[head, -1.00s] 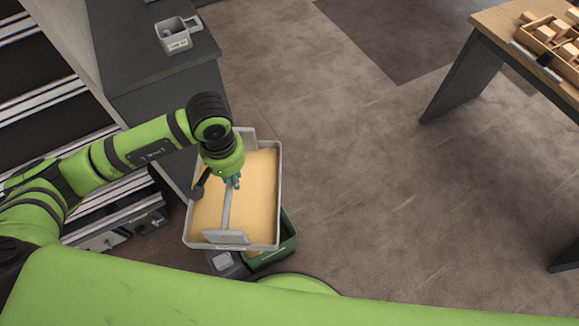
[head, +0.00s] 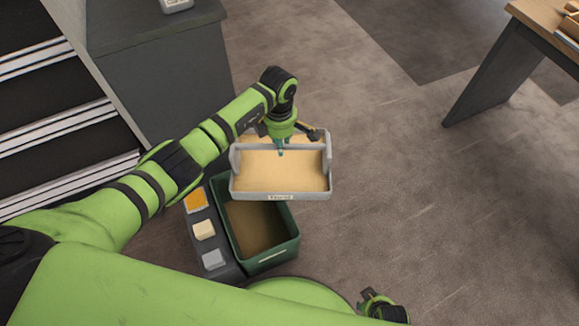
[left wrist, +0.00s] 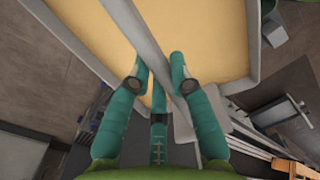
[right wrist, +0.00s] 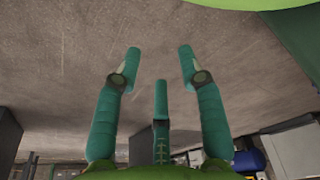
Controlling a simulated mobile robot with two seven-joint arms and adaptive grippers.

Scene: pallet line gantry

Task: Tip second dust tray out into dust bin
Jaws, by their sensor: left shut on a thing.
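The dust tray (head: 241,192) is light grey, with a label on its near wall and tan dust spread over its floor. My left gripper (head: 281,153) is shut on the tray's grey handle bar (left wrist: 133,22) and holds the tray up. The tray hangs above the far right end of the dust bin (head: 272,259), hiding part of its rim; I cannot tell if the tray is slightly tilted. The bin is an open green box with brown dust on its floor. My right gripper (right wrist: 154,58) is open and empty, low at the bottom right in the head view (head: 381,306).
A dark strip (head: 226,262) with orange, cream and grey blocks lies left of the bin. A dark cabinet (head: 165,85) stands behind, with striped steps at left. A wooden table (head: 550,25) is at the far right. The floor between is clear.

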